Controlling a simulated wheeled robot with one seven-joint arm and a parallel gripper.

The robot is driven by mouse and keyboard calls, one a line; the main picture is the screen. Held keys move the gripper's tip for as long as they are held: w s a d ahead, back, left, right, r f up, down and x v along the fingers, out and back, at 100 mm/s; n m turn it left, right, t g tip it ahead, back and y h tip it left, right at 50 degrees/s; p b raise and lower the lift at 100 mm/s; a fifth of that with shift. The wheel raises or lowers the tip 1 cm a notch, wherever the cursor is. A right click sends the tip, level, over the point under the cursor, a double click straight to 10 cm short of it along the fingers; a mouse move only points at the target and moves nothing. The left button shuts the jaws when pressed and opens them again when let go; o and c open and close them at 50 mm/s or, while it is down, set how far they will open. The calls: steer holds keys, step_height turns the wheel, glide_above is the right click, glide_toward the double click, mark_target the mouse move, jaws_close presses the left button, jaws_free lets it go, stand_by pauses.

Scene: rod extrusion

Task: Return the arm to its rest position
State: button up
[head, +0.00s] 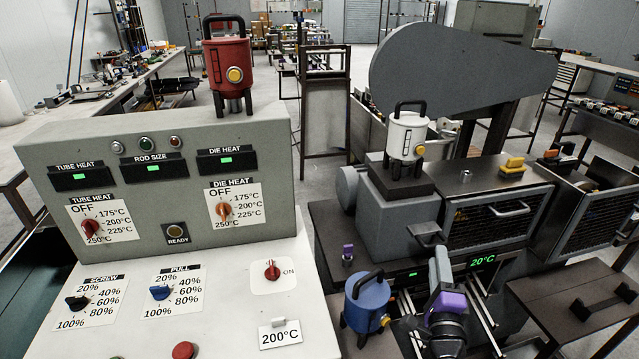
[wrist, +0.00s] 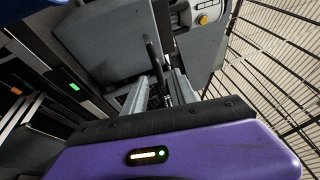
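My arm shows at the lower right of the head view, with its purple wrist section below my gripper (head: 441,262). The gripper points up and away, close in front of the grey machine. In the wrist view the two grey fingers of my gripper (wrist: 160,84) stand apart beyond the purple hand. I see nothing held between them. A dark handle bar (wrist: 151,56) shows past the fingertips; I cannot tell whether they touch it. In the head view a grey handle (head: 426,235) on the machine (head: 388,225) is just above the fingers.
A blue canister (head: 367,303) stands left of my arm. A white canister (head: 404,137) stands on the machine, and a red one (head: 228,70) on the control panel (head: 150,150). A wire cage (head: 497,225) is right of the gripper. A low table (head: 577,300) stands at right.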

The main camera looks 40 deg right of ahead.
steer(key=s+a+f+n+t+y, duration=0.15)
steer(key=a+n+y, duration=0.25)
steer(key=a+n, duration=0.5)
steer(key=s+a+f+n+t+y, duration=0.1)
steer(key=s+a+n+t+y, duration=0.3)
steer(key=a, duration=0.8)
steer(key=s+a+r+n+g+y, duration=0.2)
steer(key=s+a+n+y, duration=0.6)
steer(key=a+n, duration=0.6)
steer(key=s+r+n, duration=0.1)
steer(key=s+n, duration=0.1)
steer(key=shift+a+n, duration=0.25)
steer(key=shift+n, duration=0.05)
